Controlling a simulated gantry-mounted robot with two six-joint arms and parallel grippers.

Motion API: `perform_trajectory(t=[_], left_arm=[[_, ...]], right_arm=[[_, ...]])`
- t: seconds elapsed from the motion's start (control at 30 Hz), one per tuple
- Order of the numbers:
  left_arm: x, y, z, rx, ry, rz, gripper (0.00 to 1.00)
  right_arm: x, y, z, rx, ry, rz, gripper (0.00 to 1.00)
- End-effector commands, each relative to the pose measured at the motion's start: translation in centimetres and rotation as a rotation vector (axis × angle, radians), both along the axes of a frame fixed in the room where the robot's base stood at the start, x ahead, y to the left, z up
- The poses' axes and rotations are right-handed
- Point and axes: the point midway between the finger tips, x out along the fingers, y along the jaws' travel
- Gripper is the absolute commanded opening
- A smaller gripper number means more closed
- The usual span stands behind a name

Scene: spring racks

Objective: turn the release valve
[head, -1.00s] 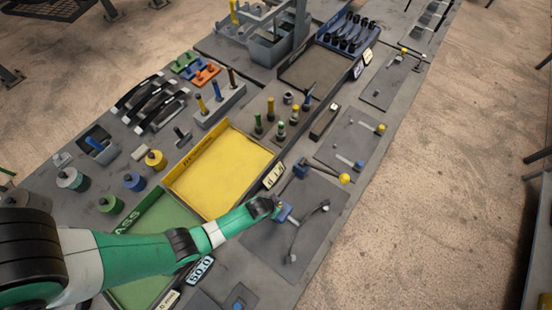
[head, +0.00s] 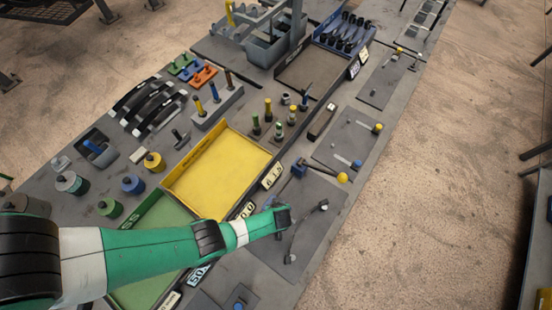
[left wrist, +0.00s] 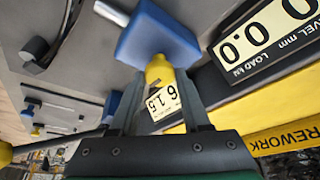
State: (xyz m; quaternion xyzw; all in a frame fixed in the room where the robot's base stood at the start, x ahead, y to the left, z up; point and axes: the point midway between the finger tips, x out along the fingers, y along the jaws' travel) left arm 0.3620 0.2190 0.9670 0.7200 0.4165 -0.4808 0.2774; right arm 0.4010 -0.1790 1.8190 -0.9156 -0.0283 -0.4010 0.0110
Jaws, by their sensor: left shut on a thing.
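In the left wrist view a blue block (left wrist: 155,38) with a yellow stub (left wrist: 159,70), which looks like the release valve, stands over the grey panel. My left gripper (left wrist: 158,85) is shut on the yellow stub, one finger on each side. In the head view my left gripper (head: 284,216) is over the grey panel (head: 314,200) at the right side of the bench, and the valve is hidden behind it. My right gripper is not in view.
A lever with a yellow ball (head: 342,178) and a blue pivot block (head: 299,168) lies beyond my gripper. A dark curved bar (head: 305,230) is to its right. A yellow tray (head: 215,175) and a green tray (head: 160,240) lie to the left, with number displays (head: 272,177) alongside.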

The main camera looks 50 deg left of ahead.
Motion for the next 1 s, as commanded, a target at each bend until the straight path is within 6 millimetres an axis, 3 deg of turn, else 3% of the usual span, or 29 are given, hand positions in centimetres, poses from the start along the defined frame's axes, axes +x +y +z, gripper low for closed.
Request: perform_trajectory(t=[0.67,0.7,0.87,1.0], left_arm=[[-0.14,-0.02,-0.19,-0.003,0.001,0.074,0.00],[-0.14,-0.02,-0.19,-0.003,0.001,0.074,0.50],[-0.10,-0.01,-0.13,-0.003,0.001,0.074,0.77],[-0.07,-0.02,-0.09,-0.002,0.000,0.073,0.77]], right_arm=[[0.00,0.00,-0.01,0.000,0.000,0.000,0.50],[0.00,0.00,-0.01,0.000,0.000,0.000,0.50],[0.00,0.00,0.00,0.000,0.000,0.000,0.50],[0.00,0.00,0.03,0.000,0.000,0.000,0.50]])
